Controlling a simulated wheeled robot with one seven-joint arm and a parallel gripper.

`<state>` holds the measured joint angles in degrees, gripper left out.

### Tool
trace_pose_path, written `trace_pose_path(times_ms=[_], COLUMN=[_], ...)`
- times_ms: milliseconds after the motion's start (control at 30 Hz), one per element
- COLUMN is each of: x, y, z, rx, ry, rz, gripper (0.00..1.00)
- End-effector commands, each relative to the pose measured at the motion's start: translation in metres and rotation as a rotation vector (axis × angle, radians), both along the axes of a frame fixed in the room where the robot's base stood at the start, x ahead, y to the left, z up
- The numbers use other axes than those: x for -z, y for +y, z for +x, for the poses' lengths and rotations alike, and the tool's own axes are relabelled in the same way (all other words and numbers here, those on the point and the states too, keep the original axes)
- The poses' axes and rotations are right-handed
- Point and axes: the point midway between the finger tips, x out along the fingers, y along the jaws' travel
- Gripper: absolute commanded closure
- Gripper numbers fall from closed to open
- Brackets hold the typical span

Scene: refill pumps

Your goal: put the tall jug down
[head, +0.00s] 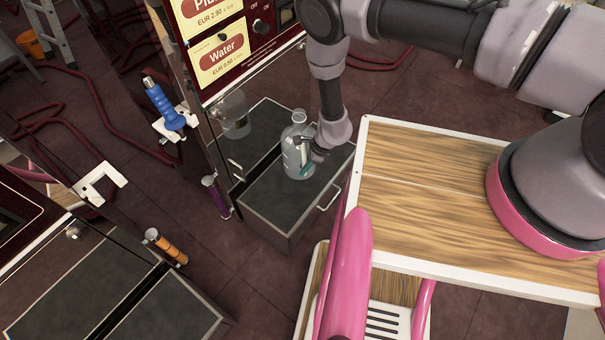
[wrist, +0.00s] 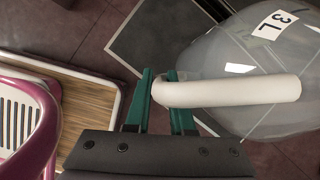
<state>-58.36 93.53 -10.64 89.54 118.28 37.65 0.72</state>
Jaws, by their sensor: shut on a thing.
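The tall jug (head: 298,150) is a clear, greyish bottle-shaped jug with a narrow neck. In the head view it appears upright over the dark top of the drawer-like step at the pump's foot; I cannot tell whether its base touches that top. In the wrist view the jug (wrist: 270,75) fills the upper right, with a "3 L" label and a white handle (wrist: 230,91). My gripper (wrist: 162,90), with green fingers, is shut on the end of that handle. In the head view my gripper (head: 308,167) is at the jug's right side, partly hidden.
The dark step (head: 265,205) has a handle on its front. The pump (head: 235,45), marked "Water", stands behind it. A blue nozzle (head: 163,105) and an orange one (head: 166,247) are at left. My wooden tray (head: 420,205) is close at right.

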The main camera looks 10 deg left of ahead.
Motion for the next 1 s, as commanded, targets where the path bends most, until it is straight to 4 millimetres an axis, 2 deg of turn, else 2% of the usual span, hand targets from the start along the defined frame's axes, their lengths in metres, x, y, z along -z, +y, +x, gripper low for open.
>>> trace_pose_path(times_ms=[200, 433, 600, 700, 1000], x=[0.041, 0.064, 0.09, 0.096, 0.097], y=[-0.001, -0.001, -0.001, 0.0, 0.0], z=[-0.001, -0.001, -0.001, 0.0, 0.0], rx=[0.006, 0.005, 0.003, 0.005, 0.005], ry=[0.001, 0.0, 0.0, 0.0, 0.0], rz=[0.0, 0.0, 0.0, 0.001, 0.001], gripper=[1.0, 1.0, 1.0, 1.0, 1.0])
